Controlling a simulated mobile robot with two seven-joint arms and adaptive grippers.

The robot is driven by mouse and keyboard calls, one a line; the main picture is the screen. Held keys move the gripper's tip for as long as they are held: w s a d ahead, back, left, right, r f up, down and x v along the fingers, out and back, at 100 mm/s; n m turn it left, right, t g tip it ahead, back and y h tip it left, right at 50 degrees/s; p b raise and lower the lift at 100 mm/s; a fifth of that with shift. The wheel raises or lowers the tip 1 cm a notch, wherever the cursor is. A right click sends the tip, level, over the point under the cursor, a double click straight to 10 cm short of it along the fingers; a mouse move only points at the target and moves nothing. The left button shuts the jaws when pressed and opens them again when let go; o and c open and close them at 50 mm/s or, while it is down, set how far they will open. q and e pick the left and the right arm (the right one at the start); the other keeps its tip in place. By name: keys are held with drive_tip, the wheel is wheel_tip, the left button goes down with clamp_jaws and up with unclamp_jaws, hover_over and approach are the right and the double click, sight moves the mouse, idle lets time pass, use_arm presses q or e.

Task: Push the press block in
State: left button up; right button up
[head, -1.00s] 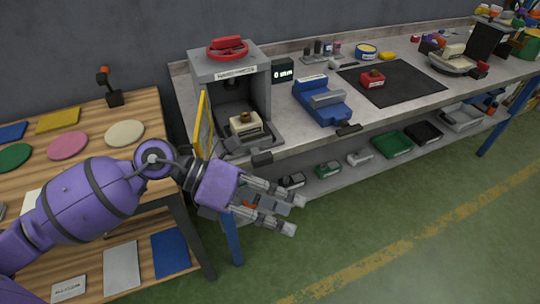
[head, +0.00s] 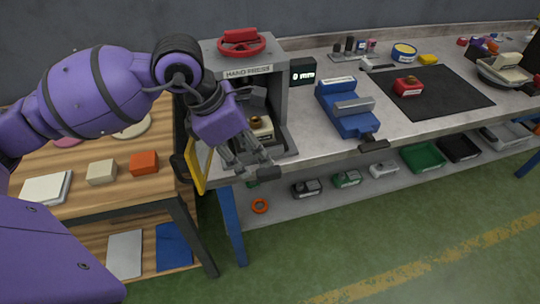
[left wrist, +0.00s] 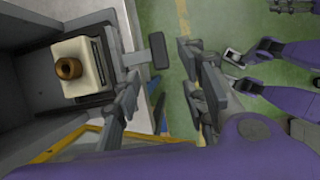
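The hand press (head: 283,95) is a grey frame with a red handwheel on top, standing at the left end of the bench. The press block (head: 262,130), cream with a brown knob, sits low in its opening, partly behind my left gripper. It also shows at the left of the left wrist view (left wrist: 85,85). A dark handle pad (left wrist: 158,50) sticks out in front of the press. My left gripper (head: 255,170) is open and empty at the press front, fingers pointing down toward the pad. Contact cannot be told.
A yellow-edged guard (head: 203,165) stands open at the press's left side. A blue vise (head: 347,110) and a small display (head: 303,72) are to the right. A wooden table (head: 120,196) with blocks is at the left. The green floor in front is clear.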

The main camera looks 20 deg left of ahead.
sight(264, 171)
use_arm(q)
drive_tip(key=x, duration=0.5)
drive_tip(key=shift+s+d, duration=0.1)
drive_tip(key=shift+s, duration=0.05)
drive_tip(key=shift+x, duration=1.05)
drive_tip(key=shift+w+f, duration=0.2)
drive_tip(key=shift+f, duration=0.1)
clamp_jaws()
use_arm(e)
drive_tip(key=shift+s+d+f, duration=0.1)
drive_tip(key=shift+s, duration=0.35)
drive_tip(key=shift+s+f, duration=0.1)
